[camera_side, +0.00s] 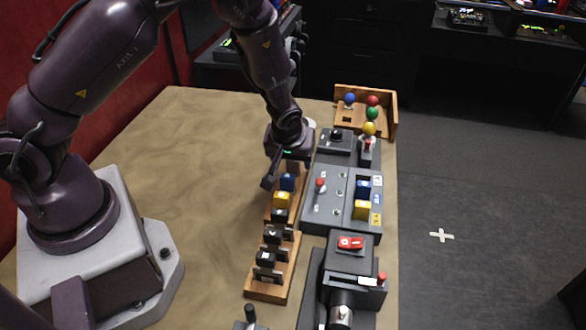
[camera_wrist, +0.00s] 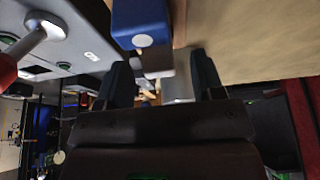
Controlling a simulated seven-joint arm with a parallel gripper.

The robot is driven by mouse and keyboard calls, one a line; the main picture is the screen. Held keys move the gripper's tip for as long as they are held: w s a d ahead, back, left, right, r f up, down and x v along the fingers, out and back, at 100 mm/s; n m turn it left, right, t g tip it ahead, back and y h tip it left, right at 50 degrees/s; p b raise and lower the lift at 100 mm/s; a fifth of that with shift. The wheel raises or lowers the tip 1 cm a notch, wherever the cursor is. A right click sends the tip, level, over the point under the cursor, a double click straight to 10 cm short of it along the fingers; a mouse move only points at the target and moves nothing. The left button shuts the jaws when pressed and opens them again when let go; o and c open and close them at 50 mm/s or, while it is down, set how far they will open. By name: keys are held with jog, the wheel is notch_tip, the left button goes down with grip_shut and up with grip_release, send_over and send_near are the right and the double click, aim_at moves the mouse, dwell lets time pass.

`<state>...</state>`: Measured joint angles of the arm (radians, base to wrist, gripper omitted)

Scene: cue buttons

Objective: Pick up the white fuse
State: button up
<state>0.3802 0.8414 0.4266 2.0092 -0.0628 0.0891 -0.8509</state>
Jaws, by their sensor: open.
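My gripper (camera_side: 287,167) points down over the far end of the wooden fuse rack (camera_side: 268,291), just beyond the blue fuse (camera_side: 287,182). In the wrist view its two dark fingers (camera_wrist: 162,82) stand apart. A pale block (camera_wrist: 181,84), perhaps the white fuse, shows between them; I cannot tell whether they touch it. The blue fuse, with a white dot on its end, also shows close by in the wrist view (camera_wrist: 142,24). In the side view my gripper hides most of that far spot, so no white fuse is clear there.
A yellow fuse (camera_side: 282,198) and several black ones stand nearer in the rack. Right of it is a grey panel (camera_side: 337,212) with a red-tipped lever (camera_side: 320,185). A wooden tray (camera_side: 344,112) with coloured balls lies at the back. The table's left side is clear.

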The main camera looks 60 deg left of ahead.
jog(key=shift+w+a+f, duration=0.15)
jog(key=shift+f, duration=0.45)
jog(key=c, duration=1)
jog(key=shift+r, duration=0.15)
jog(key=shift+r, duration=0.65)
jog(key=s+d+r, duration=0.1)
jog(key=s+r, duration=1)
jog(key=s, duration=0.3)
jog(key=shift+d+r, duration=0.25)
